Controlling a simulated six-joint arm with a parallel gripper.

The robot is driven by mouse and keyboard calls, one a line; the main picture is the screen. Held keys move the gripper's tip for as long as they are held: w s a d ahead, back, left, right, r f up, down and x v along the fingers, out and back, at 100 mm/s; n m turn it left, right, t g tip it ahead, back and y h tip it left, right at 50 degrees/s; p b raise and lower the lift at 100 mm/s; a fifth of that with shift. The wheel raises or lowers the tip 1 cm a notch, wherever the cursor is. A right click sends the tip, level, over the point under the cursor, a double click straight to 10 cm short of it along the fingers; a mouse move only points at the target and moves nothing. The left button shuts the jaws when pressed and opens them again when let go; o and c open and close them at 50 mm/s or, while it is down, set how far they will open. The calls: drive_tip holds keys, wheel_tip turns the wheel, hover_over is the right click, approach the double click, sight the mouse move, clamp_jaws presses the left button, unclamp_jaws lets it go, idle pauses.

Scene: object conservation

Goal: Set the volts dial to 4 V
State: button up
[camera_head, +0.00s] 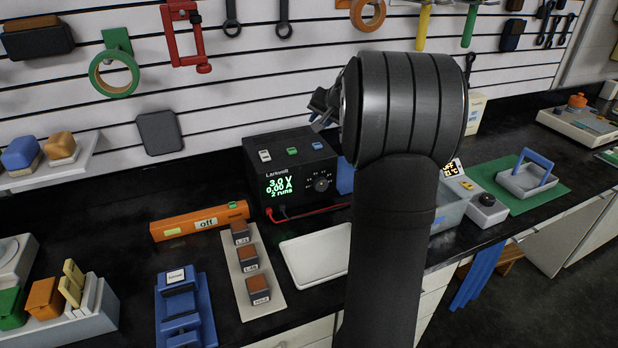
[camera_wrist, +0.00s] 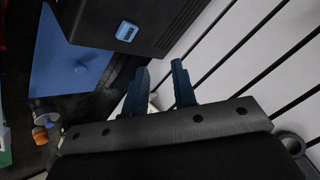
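The black Larkwell power supply (camera_head: 262,152) stands on the dark bench against the slatted wall. Its green display (camera_head: 279,187) reads 3.0 V, 0.00 A and 2 runs. The round volts dial (camera_head: 321,184) is on the right of its front face, with small marks around it. My gripper (camera_head: 322,104) is above and right of the supply, partly hidden behind my arm. In the wrist view, my gripper's fingers (camera_wrist: 160,72) are apart with nothing between them. A black casing with a blue switch (camera_wrist: 127,31) is beyond them; the dial is not visible there.
Red and black leads (camera_head: 310,212) run from the supply's front. An orange bar marked off (camera_head: 200,221) lies at left. A board with several brown blocks (camera_head: 258,283) and a white tray (camera_head: 312,262) lie in front. A blue panel (camera_head: 345,176) stands right of the supply.

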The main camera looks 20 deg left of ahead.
drive_tip(key=o, duration=0.7)
drive_tip(key=s+d+n+g+h, duration=0.1)
drive_tip(key=s+d+n, duration=0.1)
drive_tip(key=s+d, duration=0.1)
drive_tip(key=s+d+n+g+h, duration=0.1)
drive_tip(key=s+d+n, duration=0.1)
drive_tip(key=s+d, duration=0.1)
drive_tip(key=s+d+n+g, duration=0.1)
drive_tip(key=s+d+n, duration=0.1)
drive_tip(key=s+d, duration=0.1)
drive_tip(key=shift+s+d+n+h, duration=0.2)
drive_tip(key=shift+s+n+h, duration=0.2)
drive_tip(key=shift+s, duration=0.05)
approach(323, 185)
drive_tip(key=x, duration=0.8)
drive_tip(key=shift+a+f, duration=0.15)
drive_tip(key=shift+f, duration=0.05)
drive_tip(key=c, duration=1)
